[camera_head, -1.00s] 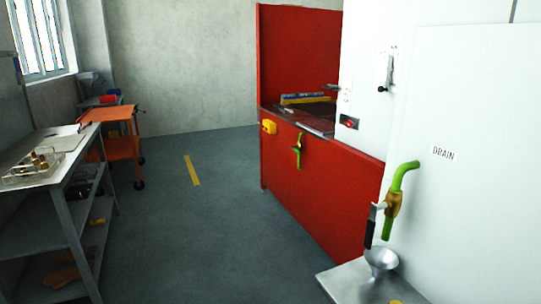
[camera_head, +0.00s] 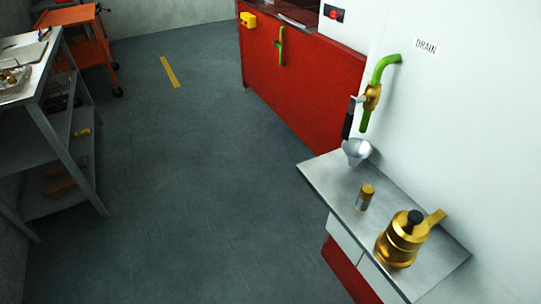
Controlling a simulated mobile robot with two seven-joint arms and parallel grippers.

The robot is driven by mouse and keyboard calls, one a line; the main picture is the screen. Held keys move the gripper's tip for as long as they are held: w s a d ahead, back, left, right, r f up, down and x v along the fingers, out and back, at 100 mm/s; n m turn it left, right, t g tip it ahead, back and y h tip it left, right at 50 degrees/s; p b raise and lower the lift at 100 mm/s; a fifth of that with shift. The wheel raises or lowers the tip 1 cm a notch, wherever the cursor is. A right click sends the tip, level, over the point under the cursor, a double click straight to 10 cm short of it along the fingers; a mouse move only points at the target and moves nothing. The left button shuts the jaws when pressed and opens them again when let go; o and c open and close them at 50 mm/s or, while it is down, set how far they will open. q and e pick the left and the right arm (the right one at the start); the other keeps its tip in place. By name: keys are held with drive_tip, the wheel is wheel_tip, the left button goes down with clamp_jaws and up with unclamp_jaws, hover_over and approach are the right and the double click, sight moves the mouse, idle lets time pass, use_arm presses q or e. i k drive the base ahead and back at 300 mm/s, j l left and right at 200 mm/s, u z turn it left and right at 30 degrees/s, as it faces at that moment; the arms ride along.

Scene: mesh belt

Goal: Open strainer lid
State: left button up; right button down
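A brass, round-bodied fitting (camera_head: 402,240) with a dark knob on top and a side arm pointing up and right stands on the metal shelf at the lower right. It looks like the strainer. Its top appears covered, but I cannot tell how the lid is fastened. Neither of my grippers shows in the head view.
The metal shelf (camera_head: 318,183) also holds a small brass-topped cylinder (camera_head: 365,197) and a grey funnel (camera_head: 356,150) under the green drain pipe (camera_head: 383,64) with its brass valve. A red machine (camera_head: 300,85) stands behind. A workbench (camera_head: 38,85) and orange cart (camera_head: 72,16) are left. The floor between is clear.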

sight(408, 231)
drive_tip(key=l+z, duration=0.1)
drive_tip(key=z, duration=1.15)
drive_tip(key=k+l, duration=0.05)
